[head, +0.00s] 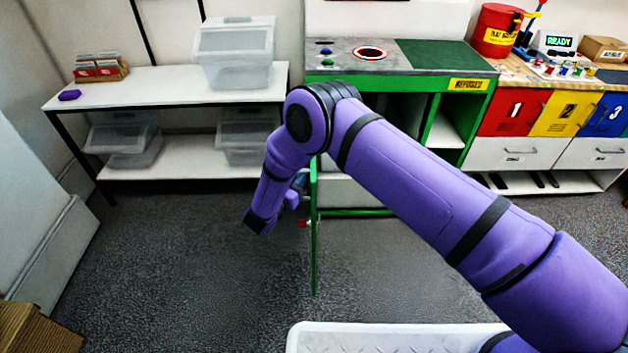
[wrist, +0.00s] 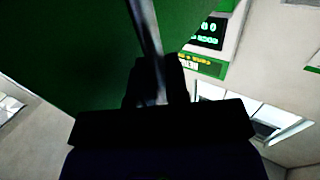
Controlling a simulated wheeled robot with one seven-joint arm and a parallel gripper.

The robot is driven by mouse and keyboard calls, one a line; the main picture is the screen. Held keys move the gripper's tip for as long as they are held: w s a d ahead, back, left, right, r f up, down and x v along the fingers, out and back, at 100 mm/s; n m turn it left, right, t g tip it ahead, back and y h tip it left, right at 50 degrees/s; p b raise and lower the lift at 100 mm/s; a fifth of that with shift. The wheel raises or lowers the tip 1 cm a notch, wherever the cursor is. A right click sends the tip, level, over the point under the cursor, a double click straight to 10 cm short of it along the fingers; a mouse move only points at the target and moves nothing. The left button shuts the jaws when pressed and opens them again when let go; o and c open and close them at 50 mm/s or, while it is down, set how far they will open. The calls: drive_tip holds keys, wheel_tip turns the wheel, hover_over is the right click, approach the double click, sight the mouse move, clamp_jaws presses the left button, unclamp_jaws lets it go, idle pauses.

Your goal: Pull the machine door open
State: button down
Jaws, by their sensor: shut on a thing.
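The machine door (head: 314,255) is a thin green panel, seen nearly edge-on in the head view. It stands swung out from the front of the green-framed machine (head: 345,78), over the floor. In the wrist view the door's green face (wrist: 70,50) fills the upper left. A grey metal handle bar (wrist: 146,30) runs down between my dark fingers. My gripper (wrist: 158,80) is shut on this handle. In the head view my purple arm reaches down to the left of the door, and my fingertips are hard to make out there.
A white shelf table (head: 170,85) with clear bins stands at the back left. Colored numbered cabinets (head: 555,113) stand at the right. A white tray (head: 390,336) is at the bottom front. Grey floor (head: 180,260) is open left of the door.

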drive_tip(key=shift+m+g+h, duration=0.6)
drive_tip(key=shift+m+h, duration=0.1)
drive_tip(key=shift+h, duration=0.2)
drive_tip(key=shift+w+a, duration=0.2)
drive_tip(key=shift+a, duration=1.05)
drive_tip(key=shift+w+a, duration=0.2)
drive_tip(key=shift+a, duration=1.05)
drive_tip(key=shift+r, duration=0.1)
drive_tip(key=c, duration=1.1)
unclamp_jaws()
drive_tip(key=shift+c, duration=0.2)
drive_tip(key=v, duration=1.1)
drive_tip(key=shift+w, duration=0.1)
